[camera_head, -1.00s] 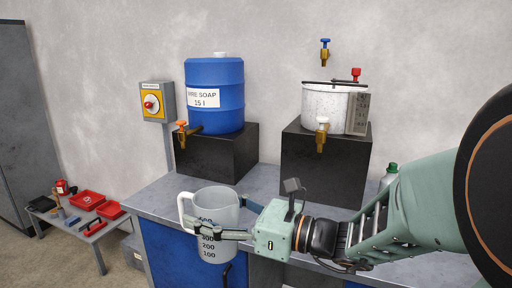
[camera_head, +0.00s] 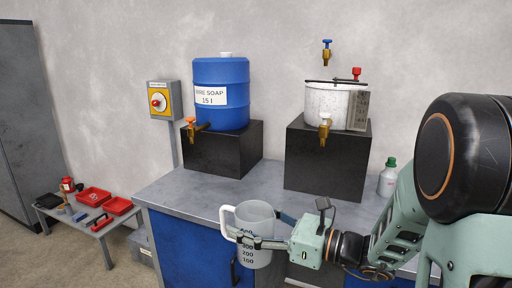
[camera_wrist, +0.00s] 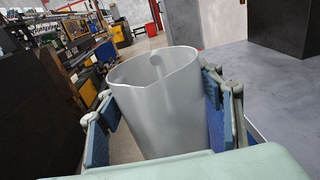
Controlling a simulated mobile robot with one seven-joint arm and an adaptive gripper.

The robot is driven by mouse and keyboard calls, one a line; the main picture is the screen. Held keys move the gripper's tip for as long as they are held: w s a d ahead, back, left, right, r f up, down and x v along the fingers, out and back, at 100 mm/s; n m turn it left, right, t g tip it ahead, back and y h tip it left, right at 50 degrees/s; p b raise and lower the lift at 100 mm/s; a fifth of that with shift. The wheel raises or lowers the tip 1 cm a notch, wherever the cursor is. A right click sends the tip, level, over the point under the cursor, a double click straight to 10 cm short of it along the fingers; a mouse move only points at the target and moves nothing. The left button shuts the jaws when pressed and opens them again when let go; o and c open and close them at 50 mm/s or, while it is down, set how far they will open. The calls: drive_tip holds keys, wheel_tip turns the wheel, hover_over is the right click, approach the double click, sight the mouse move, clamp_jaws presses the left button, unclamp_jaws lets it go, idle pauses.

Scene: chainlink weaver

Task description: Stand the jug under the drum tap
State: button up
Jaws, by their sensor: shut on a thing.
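The jug (camera_head: 256,222) is a translucent grey measuring jug with a white handle on its left and dark volume marks. My gripper (camera_head: 262,228) is shut around the jug's body from the right. The jug is upright, in front of the bench's front edge. In the wrist view the jug (camera_wrist: 158,100) stands between the two blue finger pads and looks empty where its inside shows. The blue soap drum (camera_head: 221,95) sits on a black block at the back of the bench. Its brass drum tap with an orange handle (camera_head: 192,128) points out at lower left, above the bench top.
A white pot with a brass tap (camera_head: 324,128) sits on a second black block (camera_head: 325,165). A wall tap with a blue handle (camera_head: 327,53) is above. A bottle (camera_head: 387,178) stands right. The bench top (camera_head: 185,193) before the drum is clear.

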drive_tip(key=w+d+f+m+t+h, duration=0.1)
drive_tip(key=w+d+f+m+t, duration=0.15)
drive_tip(key=d+f, duration=1.25)
wheel_tip(320, 180, up, 16)
drive_tip(key=p, duration=2.1)
drive_tip(key=shift+s, duration=0.45)
drive_tip(key=m+t+h, duration=0.2)
drive_tip(key=h, duration=0.1)
drive_tip(key=m+t+h, duration=0.2)
drive_tip(key=t+h, duration=0.1)
drive_tip(key=shift+d+f+m, duration=0.1)
drive_tip(key=shift+f+m, duration=0.05)
drive_tip(key=shift+m, duration=0.1)
drive_tip(key=shift+w, duration=0.1)
